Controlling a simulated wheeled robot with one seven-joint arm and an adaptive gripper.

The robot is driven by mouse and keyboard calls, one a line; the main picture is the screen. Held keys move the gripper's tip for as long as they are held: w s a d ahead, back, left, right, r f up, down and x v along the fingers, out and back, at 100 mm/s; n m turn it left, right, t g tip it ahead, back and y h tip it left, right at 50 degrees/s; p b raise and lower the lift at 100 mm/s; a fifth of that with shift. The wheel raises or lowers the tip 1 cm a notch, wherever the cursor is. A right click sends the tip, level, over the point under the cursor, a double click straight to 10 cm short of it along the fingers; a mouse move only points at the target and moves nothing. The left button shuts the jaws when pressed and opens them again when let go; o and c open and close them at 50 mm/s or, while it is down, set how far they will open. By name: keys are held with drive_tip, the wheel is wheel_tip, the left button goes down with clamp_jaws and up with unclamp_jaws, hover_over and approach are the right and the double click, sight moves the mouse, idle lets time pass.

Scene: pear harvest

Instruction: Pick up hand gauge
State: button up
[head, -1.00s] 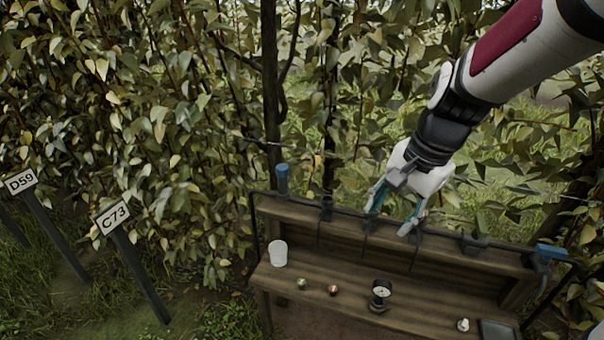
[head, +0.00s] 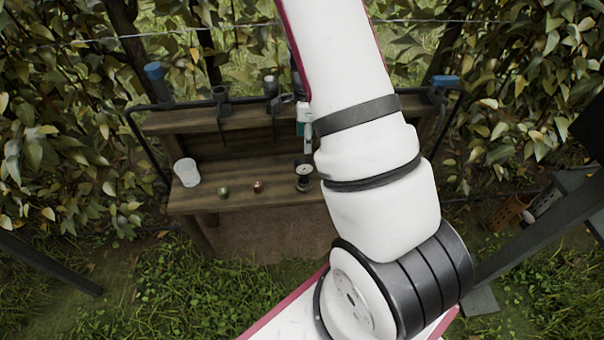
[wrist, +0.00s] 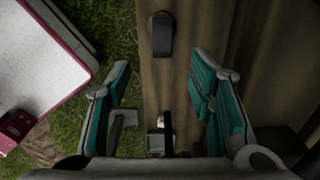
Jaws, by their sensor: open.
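A small gauge with a black body and a pale round dial (head: 304,170) stands on the bench's lower shelf (head: 236,200), towards its right part in the head view. My gripper (head: 305,135) is just above and behind it there, mostly hidden by my arm. In the wrist view my gripper (wrist: 163,70) is open, with teal finger pads spread apart and nothing between them. A dark rounded object (wrist: 161,38) lies ahead of the fingertips on the wood; it may be the gauge, but I cannot tell for certain. A small pale item (wrist: 158,142) shows lower between the fingers.
A white cup (head: 187,172), a green ball-like item (head: 223,192) and a reddish one (head: 258,187) stand left of the gauge. Foliage is close behind.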

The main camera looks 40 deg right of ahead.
sight(304, 159)
wheel_tip(304, 159, down, 6)
drive_tip(key=shift+b, duration=0.7)
drive_tip(key=shift+w+a+f+b, duration=0.15)
drive_tip(key=shift+f+b, duration=0.35)
drive_tip(key=shift+f, duration=0.85)
drive_tip(key=shift+w+d+f+b, duration=0.1)
drive_tip(key=shift+f+b, duration=0.35)
drive_tip(key=shift+f, duration=0.85)
drive_tip(key=shift+c, duration=0.5)
drive_tip(key=shift+r, duration=0.1)
clamp_jaws()
